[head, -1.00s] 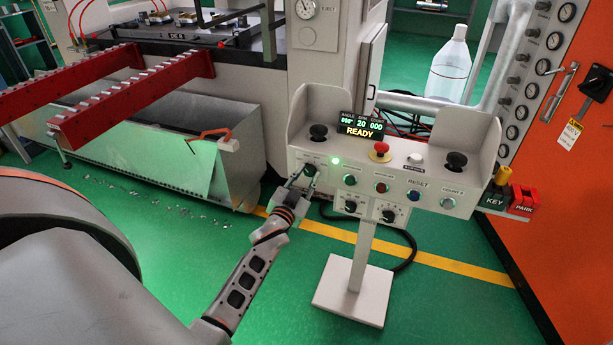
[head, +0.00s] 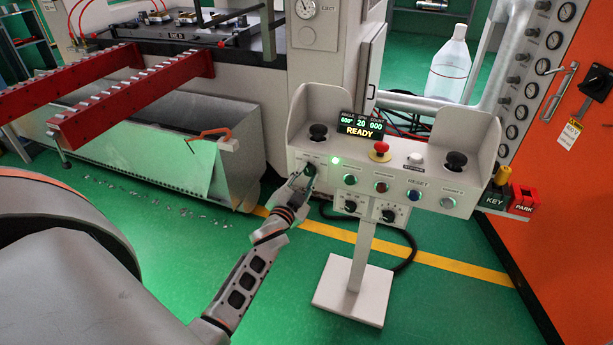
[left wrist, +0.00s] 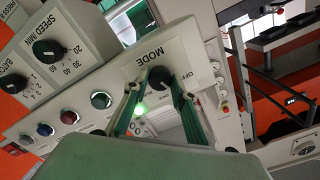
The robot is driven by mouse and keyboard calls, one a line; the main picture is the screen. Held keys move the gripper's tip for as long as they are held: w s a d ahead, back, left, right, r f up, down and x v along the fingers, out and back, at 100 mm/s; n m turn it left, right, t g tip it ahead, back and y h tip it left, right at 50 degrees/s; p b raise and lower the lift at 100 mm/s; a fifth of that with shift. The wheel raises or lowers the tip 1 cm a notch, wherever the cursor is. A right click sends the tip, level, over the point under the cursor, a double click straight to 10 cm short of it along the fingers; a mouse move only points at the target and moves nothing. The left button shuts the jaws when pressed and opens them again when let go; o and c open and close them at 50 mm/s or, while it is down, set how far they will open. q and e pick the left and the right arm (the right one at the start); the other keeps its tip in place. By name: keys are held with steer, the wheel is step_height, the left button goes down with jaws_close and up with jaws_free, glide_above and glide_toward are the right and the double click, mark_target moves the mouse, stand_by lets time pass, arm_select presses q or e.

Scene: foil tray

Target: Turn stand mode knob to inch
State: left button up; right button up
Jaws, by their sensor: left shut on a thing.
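The control stand (head: 395,150) is a pale console on a post, with a lit display reading READY. The mode knob (left wrist: 160,77) is a dark round knob on the console's side plate, beside the printed word MODE in the left wrist view. The letters OFF show on its right; the other position labels are partly covered and hard to read, and the knob's pointer is not clear. My left gripper (left wrist: 158,88) has its two green-lined fingers on either side of the knob, shut on it. In the head view my left gripper (head: 307,173) hides the knob at the console's left end.
A speed knob (left wrist: 47,50) and several coloured buttons sit close to the fingers. A red mushroom button (head: 380,149) is on the console top. Red rails (head: 130,98) and a metal bin (head: 170,145) stand left; an orange cabinet (head: 570,170) stands right.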

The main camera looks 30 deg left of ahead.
arm_select(q)
steer(key=o, duration=1.1)
steer(key=v, duration=1.2)
steer(key=shift+s+f, duration=0.1)
